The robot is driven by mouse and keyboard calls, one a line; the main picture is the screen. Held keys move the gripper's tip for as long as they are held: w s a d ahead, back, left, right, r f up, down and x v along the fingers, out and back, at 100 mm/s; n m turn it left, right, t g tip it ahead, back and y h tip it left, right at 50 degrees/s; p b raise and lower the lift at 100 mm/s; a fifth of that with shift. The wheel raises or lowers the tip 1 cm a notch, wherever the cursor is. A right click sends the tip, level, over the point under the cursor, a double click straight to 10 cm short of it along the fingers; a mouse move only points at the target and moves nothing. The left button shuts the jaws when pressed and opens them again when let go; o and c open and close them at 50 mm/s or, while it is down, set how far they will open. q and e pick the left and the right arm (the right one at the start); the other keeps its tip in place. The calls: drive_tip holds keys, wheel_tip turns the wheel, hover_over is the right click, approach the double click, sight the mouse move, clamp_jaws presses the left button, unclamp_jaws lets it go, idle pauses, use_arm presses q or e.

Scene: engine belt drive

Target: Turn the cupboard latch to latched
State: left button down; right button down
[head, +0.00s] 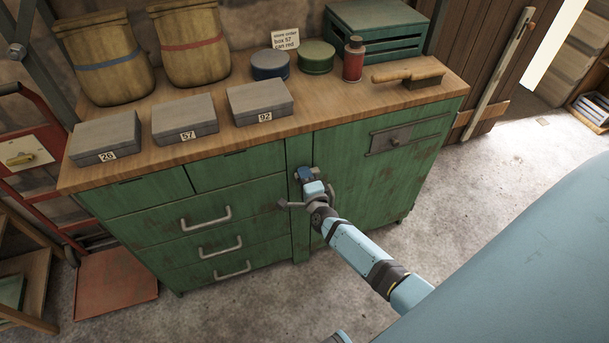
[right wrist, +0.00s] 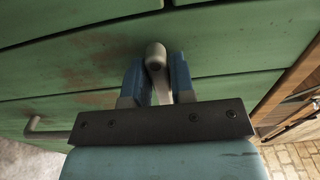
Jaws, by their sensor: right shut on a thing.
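The green cupboard (head: 365,184) stands under the wooden worktop, with a closed door on its right side. My right gripper (head: 305,174) is at the narrow upright between the drawers and the door, near the cupboard's top. In the right wrist view, its two blue fingers (right wrist: 157,78) are shut on a grey lever with a rounded end, the latch handle (right wrist: 156,57). The lever lies between the fingers against the green front. In the head view the gripper mostly hides the latch, so I cannot tell its exact angle. My left gripper is not in view.
Drawers with grey handles (head: 206,218) are left of the latch. A metal plate with a knob (head: 392,140) is on the door's upper part. Numbered grey boxes (head: 184,119), tins (head: 316,57) and a brush (head: 422,78) stand on the worktop (head: 350,100). The floor in front is clear.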

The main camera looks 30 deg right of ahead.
idle(0.4)
drive_tip(key=c, duration=1.1)
unclamp_jaws()
drive_tip(key=shift+o, duration=0.2)
drive_tip(key=shift+s, duration=0.1)
drive_tip(key=v, duration=1.3)
drive_tip(key=shift+s, duration=0.3)
